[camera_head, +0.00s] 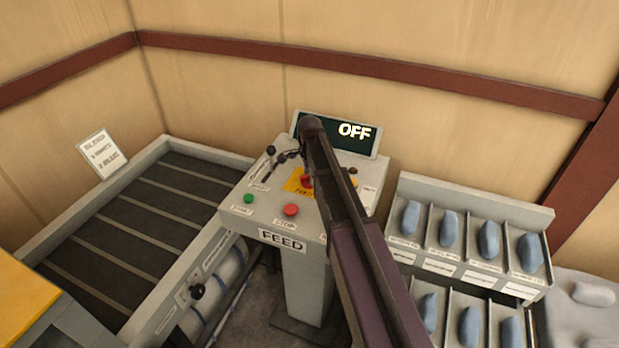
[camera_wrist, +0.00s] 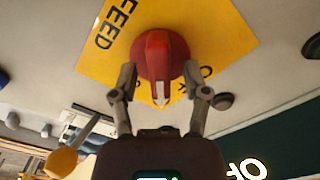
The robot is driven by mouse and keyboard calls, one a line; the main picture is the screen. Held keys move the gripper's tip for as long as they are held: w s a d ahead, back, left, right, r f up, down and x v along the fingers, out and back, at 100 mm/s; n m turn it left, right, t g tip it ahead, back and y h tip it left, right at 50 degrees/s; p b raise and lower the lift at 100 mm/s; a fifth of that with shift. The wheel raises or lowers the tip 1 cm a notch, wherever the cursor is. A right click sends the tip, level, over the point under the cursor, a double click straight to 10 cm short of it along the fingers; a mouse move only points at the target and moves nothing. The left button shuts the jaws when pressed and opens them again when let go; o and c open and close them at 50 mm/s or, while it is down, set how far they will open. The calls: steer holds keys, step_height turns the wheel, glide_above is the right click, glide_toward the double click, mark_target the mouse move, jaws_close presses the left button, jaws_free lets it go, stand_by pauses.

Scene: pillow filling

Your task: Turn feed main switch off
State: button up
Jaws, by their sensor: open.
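The feed main switch is a red rotary knob (camera_wrist: 162,55) on a yellow plate (camera_wrist: 205,30), seen close up in the wrist view. In the head view the red knob (camera_head: 307,181) is partly hidden behind my arm. My gripper (camera_wrist: 160,80) is open, with one finger on each side of the knob's lower part; I cannot tell whether they touch it. In the head view my gripper (camera_head: 288,156) is over the grey console labelled FEED (camera_head: 260,215). The console's display (camera_head: 353,131) reads OFF.
A green button (camera_head: 249,198) and a red button (camera_head: 291,210) sit on the console's front. Racks with blue-grey pillows (camera_head: 470,235) stand to the right. A wall is close behind.

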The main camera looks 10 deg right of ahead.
steer(key=shift+c, duration=0.2)
jaws_close()
steer(key=shift+n, duration=0.3)
steer(key=n, duration=0.4)
steer(key=shift+s+n, duration=0.1)
steer(key=shift+n, duration=2.3)
